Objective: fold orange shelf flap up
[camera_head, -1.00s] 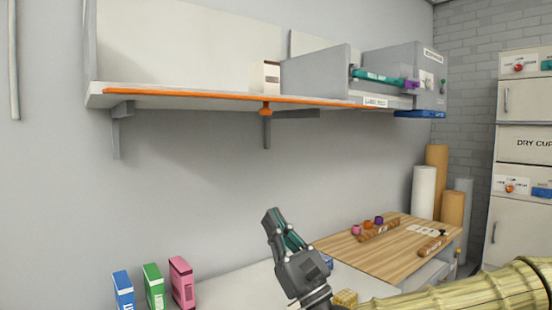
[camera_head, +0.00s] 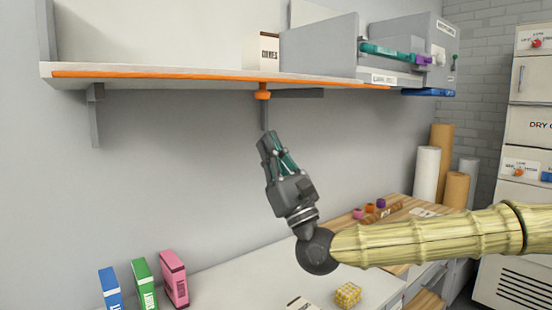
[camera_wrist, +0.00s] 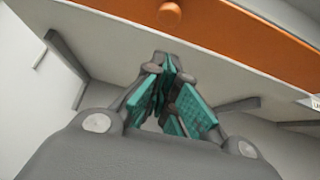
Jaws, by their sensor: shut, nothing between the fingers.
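The orange shelf flap (camera_head: 180,75) shows as a thin orange strip along the front edge of the white wall shelf, with an orange knob (camera_head: 262,92) under its middle. In the wrist view the orange flap (camera_wrist: 235,45) crosses the top right, with its round knob (camera_wrist: 169,14) at the top. My gripper (camera_head: 268,140) points up below the knob, apart from it and from the shelf. Its teal-padded fingers (camera_wrist: 168,75) are closed together and empty, under the shelf's underside.
Grey shelf brackets (camera_head: 94,118) stand under the shelf. A white box (camera_head: 262,50) and grey bins (camera_head: 320,45) are on it. Below, blue, green and pink boxes (camera_head: 174,278) and a yellow checked block (camera_head: 347,295) stand on the white counter. The air before the wall is clear.

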